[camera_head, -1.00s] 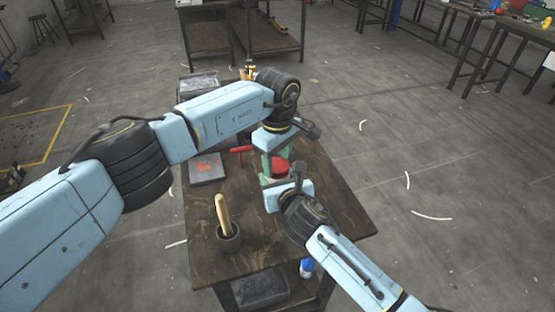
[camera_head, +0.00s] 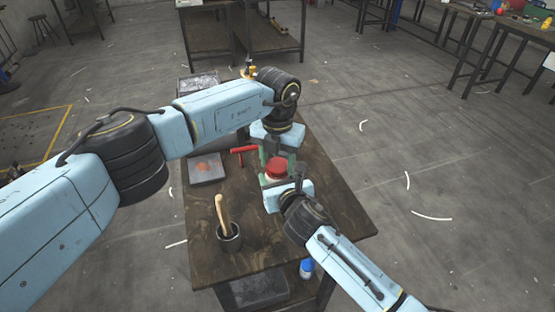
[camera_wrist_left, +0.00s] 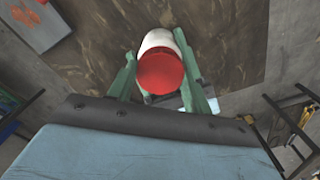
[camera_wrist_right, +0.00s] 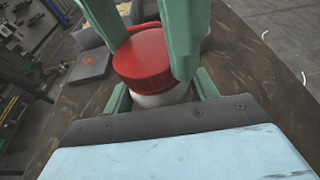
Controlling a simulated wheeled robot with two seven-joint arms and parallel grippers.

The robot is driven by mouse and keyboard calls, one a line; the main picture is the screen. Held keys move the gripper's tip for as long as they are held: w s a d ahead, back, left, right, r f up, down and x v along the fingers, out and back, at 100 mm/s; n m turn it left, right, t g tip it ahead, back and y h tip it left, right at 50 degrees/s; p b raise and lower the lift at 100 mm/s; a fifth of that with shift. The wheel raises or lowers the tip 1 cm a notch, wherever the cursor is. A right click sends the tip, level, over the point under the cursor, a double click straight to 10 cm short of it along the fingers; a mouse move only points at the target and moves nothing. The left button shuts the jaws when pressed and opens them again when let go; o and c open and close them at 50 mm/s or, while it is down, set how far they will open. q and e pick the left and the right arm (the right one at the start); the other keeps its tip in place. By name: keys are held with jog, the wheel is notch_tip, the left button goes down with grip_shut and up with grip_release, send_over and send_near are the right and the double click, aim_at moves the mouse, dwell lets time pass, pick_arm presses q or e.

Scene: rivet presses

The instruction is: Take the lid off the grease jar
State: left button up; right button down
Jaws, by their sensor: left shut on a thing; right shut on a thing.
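The grease jar is white with a red lid and stands between my two grippers over the right part of the table. The red lid (camera_head: 278,168) sits on the jar. It also shows in the left wrist view (camera_wrist_left: 162,74) and in the right wrist view (camera_wrist_right: 142,60). My left gripper (camera_head: 278,155) has its green fingers shut on the lid's sides. My right gripper (camera_wrist_right: 163,92) is shut around the white jar body (camera_wrist_right: 165,97) below the lid. The lid meets the body; I cannot tell whether its thread is loose. The jar's base is hidden.
A red T-shaped tool (camera_head: 241,151) lies on the wooden table (camera_head: 325,210) beside the jar. A dark cup (camera_head: 230,243) with a wooden handle (camera_head: 222,210) stands near the front. The table's right side is clear.

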pick_arm(q)
jog(key=n, duration=0.6)
pick_arm(e)
jog(key=shift+f, duration=0.1)
pick_arm(q)
jog(key=n, duration=0.5)
jog(key=shift+n, duration=0.3)
jog(key=n, duration=0.5)
jog(key=shift+n, duration=0.3)
jog(key=n, duration=0.4)
jog(key=shift+r, duration=0.1)
jog(key=shift+r, duration=0.2)
jog(key=shift+r, duration=0.9)
